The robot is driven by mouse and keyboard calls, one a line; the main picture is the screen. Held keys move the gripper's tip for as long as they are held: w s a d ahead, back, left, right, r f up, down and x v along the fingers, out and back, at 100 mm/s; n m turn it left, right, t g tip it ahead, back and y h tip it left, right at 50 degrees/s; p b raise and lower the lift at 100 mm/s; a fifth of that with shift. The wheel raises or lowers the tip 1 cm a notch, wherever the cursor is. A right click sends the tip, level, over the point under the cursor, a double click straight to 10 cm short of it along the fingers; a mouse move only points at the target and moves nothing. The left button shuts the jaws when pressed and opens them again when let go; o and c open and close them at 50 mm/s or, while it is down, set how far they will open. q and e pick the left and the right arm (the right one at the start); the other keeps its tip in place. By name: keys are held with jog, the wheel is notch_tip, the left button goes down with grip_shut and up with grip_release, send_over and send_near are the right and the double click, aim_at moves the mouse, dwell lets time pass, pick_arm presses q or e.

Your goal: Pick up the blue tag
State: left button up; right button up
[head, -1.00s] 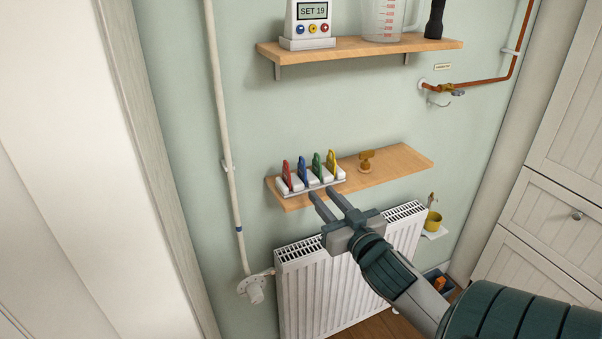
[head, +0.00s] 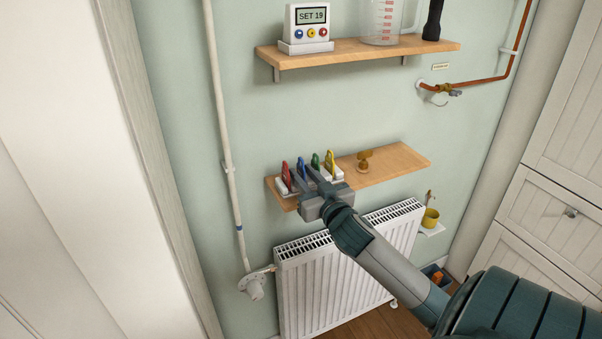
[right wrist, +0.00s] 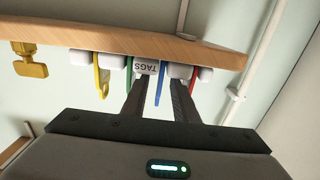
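The blue tag (head: 301,165) stands in a white rack (head: 338,176) on the lower wooden shelf, between the red tag (head: 285,173) and the green tag (head: 315,160). My right gripper (head: 304,176) is at the rack, its fingers pointing toward the tags. In the right wrist view the blue tag (right wrist: 160,84) lies between the two open fingers (right wrist: 157,98), with a gap on each side. The green tag (right wrist: 129,75) is just outside one finger. The red tag (right wrist: 233,103) is outside the other. The yellow tag (right wrist: 101,77) is farther off. My left gripper is not in view.
A brass valve piece (head: 364,160) stands on the lower shelf (head: 402,162), right of the rack. A white radiator (head: 335,280) is below it. The upper shelf (head: 350,54) holds a display device (head: 307,24) and a jug (head: 381,22). A pale pipe (head: 221,120) runs down the left.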

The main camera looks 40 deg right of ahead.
jog(key=shift+w+d, duration=0.1)
jog(key=shift+w, duration=0.25)
jog(key=p+x, duration=0.1)
jog(key=x, duration=0.4)
dwell(0.3)
grip_shut()
